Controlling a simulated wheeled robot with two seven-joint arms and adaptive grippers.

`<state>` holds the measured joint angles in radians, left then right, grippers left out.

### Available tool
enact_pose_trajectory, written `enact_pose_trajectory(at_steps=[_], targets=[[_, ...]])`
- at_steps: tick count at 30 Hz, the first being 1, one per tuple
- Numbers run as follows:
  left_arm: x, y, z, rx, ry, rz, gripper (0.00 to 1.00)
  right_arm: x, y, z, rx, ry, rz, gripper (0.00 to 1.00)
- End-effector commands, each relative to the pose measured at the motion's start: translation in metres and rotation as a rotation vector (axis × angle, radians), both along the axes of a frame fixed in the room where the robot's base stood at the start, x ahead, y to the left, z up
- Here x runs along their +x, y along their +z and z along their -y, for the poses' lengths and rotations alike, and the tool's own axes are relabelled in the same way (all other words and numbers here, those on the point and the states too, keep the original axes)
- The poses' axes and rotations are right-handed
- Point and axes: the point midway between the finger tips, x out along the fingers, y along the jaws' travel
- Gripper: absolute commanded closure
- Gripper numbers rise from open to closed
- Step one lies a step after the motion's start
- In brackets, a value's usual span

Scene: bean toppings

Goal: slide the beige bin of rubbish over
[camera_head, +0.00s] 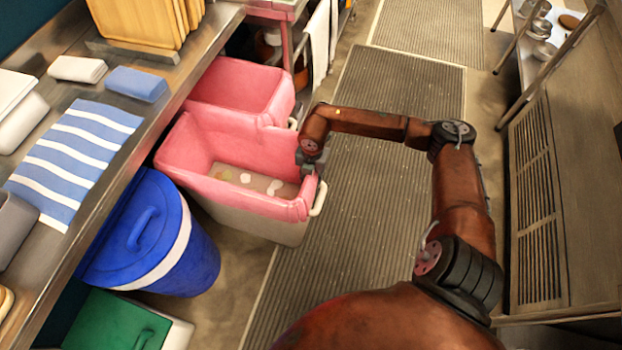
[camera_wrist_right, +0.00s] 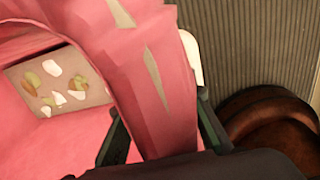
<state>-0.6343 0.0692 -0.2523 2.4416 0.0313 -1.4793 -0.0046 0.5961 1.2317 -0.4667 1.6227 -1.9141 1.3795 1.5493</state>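The beige bin (camera_head: 262,229) stands on the floor with a pink liner folded over its rim, and a pale handle (camera_head: 318,199) on its right side. Pale scraps of rubbish (camera_head: 246,178) lie on its bottom; white, green and brownish pieces (camera_wrist_right: 55,85) show in the right wrist view. My right gripper (camera_head: 312,168) is at the bin's right rim. In the right wrist view its two fingers (camera_wrist_right: 165,135) straddle the pink-covered rim, one inside and one outside. Whether they press on it is not clear. My left gripper is out of view.
A second pink-lined bin (camera_head: 238,88) stands directly behind. A blue lidded bin (camera_head: 165,235) is close at front left, beside the steel counter (camera_head: 175,100). Ribbed floor mat (camera_head: 370,240) lies clear to the right. A slatted cabinet (camera_head: 540,200) stands at far right.

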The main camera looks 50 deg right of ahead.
Motion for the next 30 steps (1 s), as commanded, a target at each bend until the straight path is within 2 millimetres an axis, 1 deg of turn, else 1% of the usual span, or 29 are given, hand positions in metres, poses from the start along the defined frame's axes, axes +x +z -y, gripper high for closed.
enact_pose_trajectory(at_steps=[5, 12, 16, 21, 30], targets=[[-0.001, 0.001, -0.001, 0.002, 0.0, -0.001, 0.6, 0.001, 0.028, 0.001, -0.003, 0.002, 0.004, 0.75], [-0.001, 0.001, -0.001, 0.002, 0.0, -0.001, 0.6, -0.001, 0.079, 0.002, -0.002, 0.001, 0.003, 0.75], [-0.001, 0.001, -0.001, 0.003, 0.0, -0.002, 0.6, -0.002, 0.099, 0.002, -0.002, 0.0, 0.001, 0.75], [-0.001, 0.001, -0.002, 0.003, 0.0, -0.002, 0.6, -0.003, 0.113, 0.002, -0.001, 0.0, 0.0, 0.75], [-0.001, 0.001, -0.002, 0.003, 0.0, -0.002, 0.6, -0.003, 0.116, 0.002, 0.0, 0.0, 0.0, 0.75]])
